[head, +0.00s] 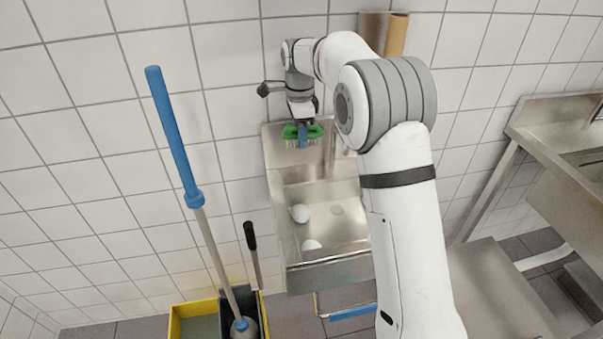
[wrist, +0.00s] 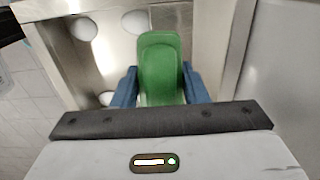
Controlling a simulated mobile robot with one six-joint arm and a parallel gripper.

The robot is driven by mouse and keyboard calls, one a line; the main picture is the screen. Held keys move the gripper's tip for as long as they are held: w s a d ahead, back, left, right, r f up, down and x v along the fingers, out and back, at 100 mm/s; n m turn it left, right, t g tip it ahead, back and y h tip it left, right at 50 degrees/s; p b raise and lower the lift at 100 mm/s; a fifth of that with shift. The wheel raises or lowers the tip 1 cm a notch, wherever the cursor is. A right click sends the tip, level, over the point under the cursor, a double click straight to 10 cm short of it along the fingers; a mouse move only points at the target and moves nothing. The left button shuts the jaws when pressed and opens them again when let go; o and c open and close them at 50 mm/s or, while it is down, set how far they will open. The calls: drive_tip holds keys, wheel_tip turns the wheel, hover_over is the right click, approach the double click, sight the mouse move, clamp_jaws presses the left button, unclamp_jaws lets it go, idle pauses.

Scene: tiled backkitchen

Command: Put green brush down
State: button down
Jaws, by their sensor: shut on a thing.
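The green brush (head: 289,131) is in my gripper (head: 303,137), over the back part of the steel sink (head: 275,160) in the head view. Its pale bristles point down. In the wrist view the green brush (wrist: 161,68) sits between the two blue fingers of my gripper (wrist: 160,88), which are shut on it. Whether the bristles touch the steel below cannot be told.
White round things (head: 300,213) lie in the sink basin. A blue-handled mop (head: 172,130) stands in a yellow and grey bucket (head: 195,308) at left. A steel counter (head: 550,110) is at right. The tiled wall is close behind my gripper.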

sight(300, 179)
wheel_tip(300, 179, down, 13)
drive_tip(key=shift+r+p, duration=0.1)
drive_tip(key=shift+p, duration=0.25)
drive_tip(key=shift+f, duration=0.3)
drive_tip(key=c, duration=0.8)
unclamp_jaws()
drive_tip(key=shift+c, duration=0.2)
wheel_tip(300, 179, up, 8)
drive_tip(key=b, duration=0.1)
